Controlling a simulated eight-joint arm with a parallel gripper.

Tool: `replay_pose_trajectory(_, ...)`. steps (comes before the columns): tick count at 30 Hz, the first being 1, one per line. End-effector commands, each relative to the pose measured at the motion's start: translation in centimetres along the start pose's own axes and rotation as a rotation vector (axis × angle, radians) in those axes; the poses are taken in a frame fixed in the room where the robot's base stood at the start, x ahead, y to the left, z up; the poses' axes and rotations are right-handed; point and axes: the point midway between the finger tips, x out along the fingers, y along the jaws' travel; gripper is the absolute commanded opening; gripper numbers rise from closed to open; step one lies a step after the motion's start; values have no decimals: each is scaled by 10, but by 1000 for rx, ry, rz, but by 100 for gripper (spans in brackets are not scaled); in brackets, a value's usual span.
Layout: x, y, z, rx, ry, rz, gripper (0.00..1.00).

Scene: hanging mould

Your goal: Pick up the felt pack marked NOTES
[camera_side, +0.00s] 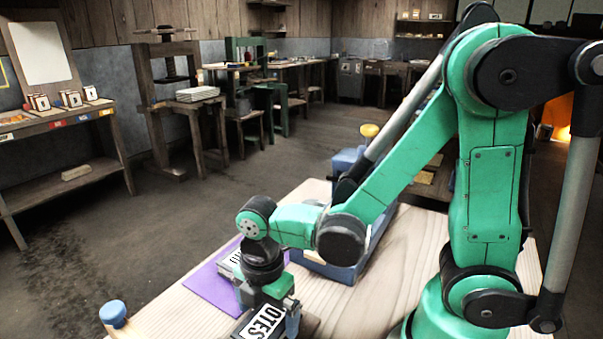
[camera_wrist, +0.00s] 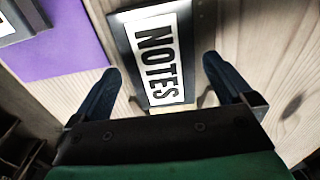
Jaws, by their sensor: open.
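The felt pack marked NOTES (camera_wrist: 155,52) is dark with a white label and black letters. It lies on the pale wooden table, and its label also shows partly in the side view (camera_side: 263,322), where my gripper hides some of it. My gripper (camera_wrist: 160,72) is open, with one dark finger to each side of the pack's lower part in the wrist view. A narrow gap shows between the pack and each finger. In the side view my gripper (camera_side: 280,306) points down over the pack.
A purple mat (camera_side: 205,285) lies left of the pack, with another white-labelled pack (camera_side: 230,263) on it, partly hidden by my wrist. A blue knob (camera_side: 113,312) stands at the table's front left edge. A blue object (camera_side: 347,160) with a yellow knob stands behind my arm.

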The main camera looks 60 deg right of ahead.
Motion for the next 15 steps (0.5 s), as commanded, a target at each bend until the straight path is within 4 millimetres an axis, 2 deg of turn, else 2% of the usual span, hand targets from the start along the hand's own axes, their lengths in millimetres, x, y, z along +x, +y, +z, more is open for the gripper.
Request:
replay_pose_trajectory(6, 16, 0, 0, 1, 0, 1, 100)
replay_pose_trajectory(15, 20, 0, 0, 2, 0, 1, 100)
